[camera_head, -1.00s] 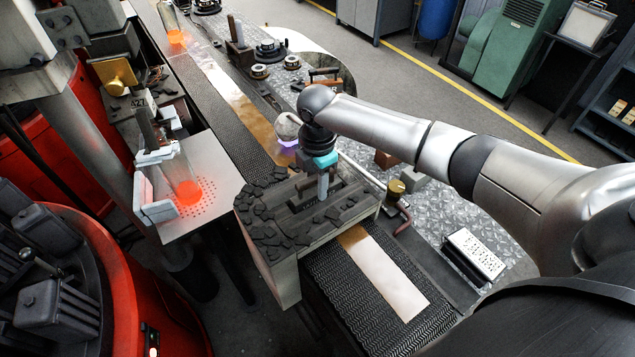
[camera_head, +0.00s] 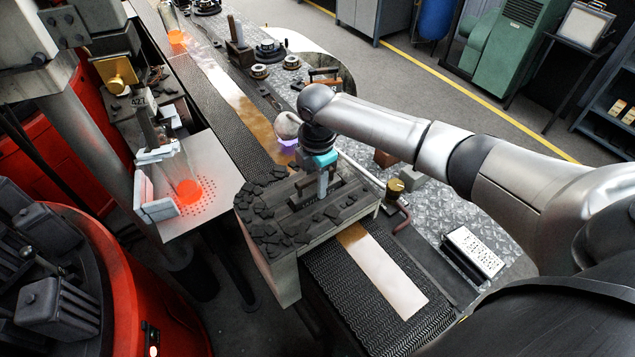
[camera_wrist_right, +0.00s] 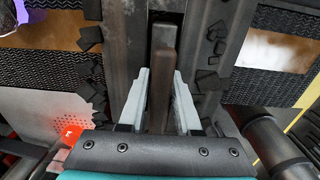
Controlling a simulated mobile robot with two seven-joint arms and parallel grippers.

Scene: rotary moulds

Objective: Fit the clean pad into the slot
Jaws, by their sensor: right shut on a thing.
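My right gripper (camera_head: 323,186) points down over the top of a dark block-shaped housing (camera_head: 283,262) that spans the conveyor. In the wrist view its two pale fingers (camera_wrist_right: 160,100) are on either side of a brownish-grey bar (camera_wrist_right: 160,75), which looks like the pad, and it is shut on it. The bar lines up with a long dark slot (camera_wrist_right: 166,35) in the housing top. The lower end of the bar is hidden, so I cannot tell how deep it sits. My left gripper is not in view.
Loose dark chips (camera_head: 262,222) litter the housing top. A glowing glass piece (camera_head: 188,188) stands on a perforated plate (camera_head: 215,165) at left, near a red rotary machine (camera_head: 120,270). A brass-topped fitting (camera_head: 395,190) and pipe stand right of the housing.

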